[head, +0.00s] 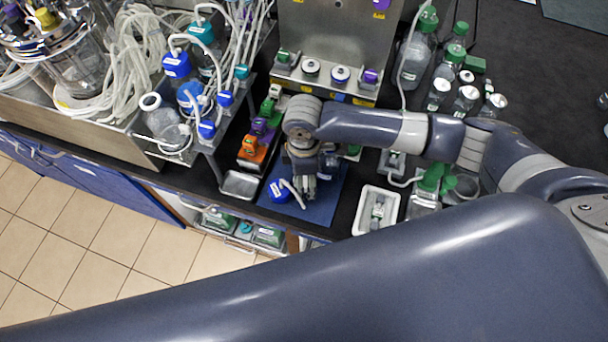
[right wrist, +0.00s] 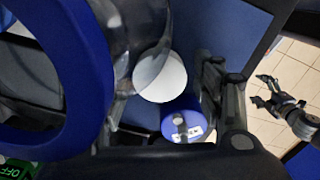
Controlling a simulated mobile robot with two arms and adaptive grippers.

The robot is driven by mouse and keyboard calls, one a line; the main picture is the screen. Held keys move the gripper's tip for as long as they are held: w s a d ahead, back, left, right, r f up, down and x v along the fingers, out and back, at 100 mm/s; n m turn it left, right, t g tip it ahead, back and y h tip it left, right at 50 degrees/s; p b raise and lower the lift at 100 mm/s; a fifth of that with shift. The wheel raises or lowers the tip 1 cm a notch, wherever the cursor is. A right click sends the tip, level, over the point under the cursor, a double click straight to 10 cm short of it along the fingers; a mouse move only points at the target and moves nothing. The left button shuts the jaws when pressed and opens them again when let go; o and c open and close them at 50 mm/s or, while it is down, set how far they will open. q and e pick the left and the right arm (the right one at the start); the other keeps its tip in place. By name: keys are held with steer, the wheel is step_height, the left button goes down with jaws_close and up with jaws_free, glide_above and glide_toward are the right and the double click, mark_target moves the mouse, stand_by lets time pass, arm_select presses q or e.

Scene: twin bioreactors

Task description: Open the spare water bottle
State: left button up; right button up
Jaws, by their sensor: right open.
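My right gripper (head: 304,190) points down over the blue mat and is open. In the right wrist view, a blue cap with a white label (right wrist: 182,124) shows near the dark fingers, beside a white disc (right wrist: 160,76). A clear vessel (right wrist: 122,40) and a large blue ring (right wrist: 62,80) fill the left, close to the camera. I cannot tell whether these belong to the spare water bottle. My left gripper (right wrist: 262,90) shows there over the floor, fingers apart and empty.
The blue mat (head: 325,205) lies on the black bench. A white tray (head: 376,212) stands to its right, a small metal tray (head: 240,185) to its left. Green-capped bottles (head: 415,60) stand at the back right.

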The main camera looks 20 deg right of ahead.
step_height(320, 180, up, 12)
steer(key=b, duration=0.2)
steer(key=shift+r, duration=0.15)
